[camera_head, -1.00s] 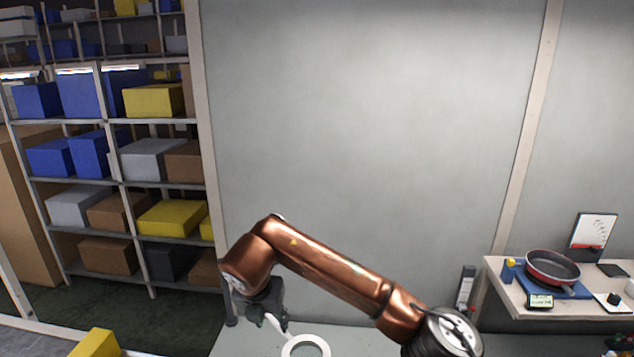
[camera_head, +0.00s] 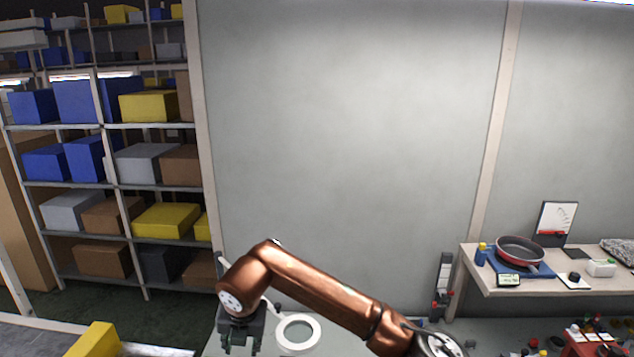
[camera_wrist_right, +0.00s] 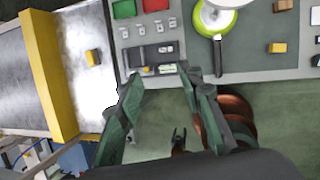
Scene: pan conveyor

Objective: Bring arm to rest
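The copper right arm reaches across the lower part of the head view. Its right gripper (camera_head: 240,347) hangs down at the arm's left end, above the grey worktop. In the right wrist view the two green-black fingers (camera_wrist_right: 158,78) are spread apart with nothing between them. A small forked dark shape (camera_wrist_right: 180,137) with copper behind it shows low in that view; it may be my left gripper, but it is too small to be sure. The left gripper does not show in the head view.
A white ring (camera_head: 298,333) stands right of the right gripper. A green-rimmed pan (camera_wrist_right: 216,22) lies at the wrist view's top. A red pan (camera_head: 520,252) sits on the right bench (camera_head: 478,277). A yellow bar (camera_wrist_right: 48,75) edges the conveyor (camera_wrist_right: 85,40). Shelving (camera_head: 110,185) fills the left.

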